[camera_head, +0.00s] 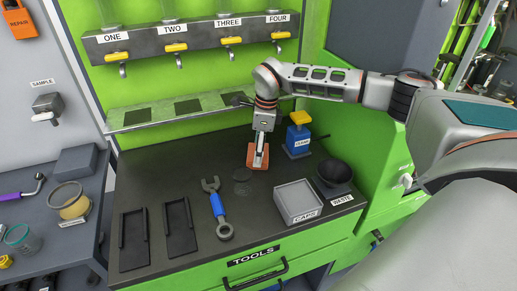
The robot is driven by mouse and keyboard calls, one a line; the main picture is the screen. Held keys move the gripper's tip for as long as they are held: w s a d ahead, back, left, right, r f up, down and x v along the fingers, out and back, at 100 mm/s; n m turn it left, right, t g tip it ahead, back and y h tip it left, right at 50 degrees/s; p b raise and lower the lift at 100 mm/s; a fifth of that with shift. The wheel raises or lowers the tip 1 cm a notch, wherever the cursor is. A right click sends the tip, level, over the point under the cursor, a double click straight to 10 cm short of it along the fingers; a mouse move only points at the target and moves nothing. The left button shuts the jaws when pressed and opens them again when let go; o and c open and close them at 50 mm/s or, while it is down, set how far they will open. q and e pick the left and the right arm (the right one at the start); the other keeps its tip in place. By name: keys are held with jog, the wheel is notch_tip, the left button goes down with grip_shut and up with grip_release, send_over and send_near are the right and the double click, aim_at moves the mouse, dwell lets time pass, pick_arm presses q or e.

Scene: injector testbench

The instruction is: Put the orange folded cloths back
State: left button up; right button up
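An orange folded cloth (252,161) is on the dark worktop near its back middle. My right gripper (259,156) points straight down at the cloth, with its fingers in front of it and covering part of it. The fingers look close together, but whether they are shut on the cloth cannot be told. Whether the cloth lies flat or is lifted is also unclear. I make out only one orange cloth. My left gripper is not in view.
A blue bottle with a yellow top (298,136) stands just right of the gripper. A blue-handled wrench (218,207), a grey CAPS box (296,201), a black WASTE bowl (333,175) and two black trays (134,240) are nearby. A narrow shelf (150,117) runs behind.

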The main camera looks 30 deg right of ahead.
jog(key=o, duration=0.8)
jog(key=shift+f, duration=0.1)
jog(key=shift+c, duration=0.2)
notch_tip(320, 180, up, 12)
jog(key=d+b, duration=0.1)
jog(key=shift+s, duration=0.4)
jog(key=shift+s+d, duration=0.1)
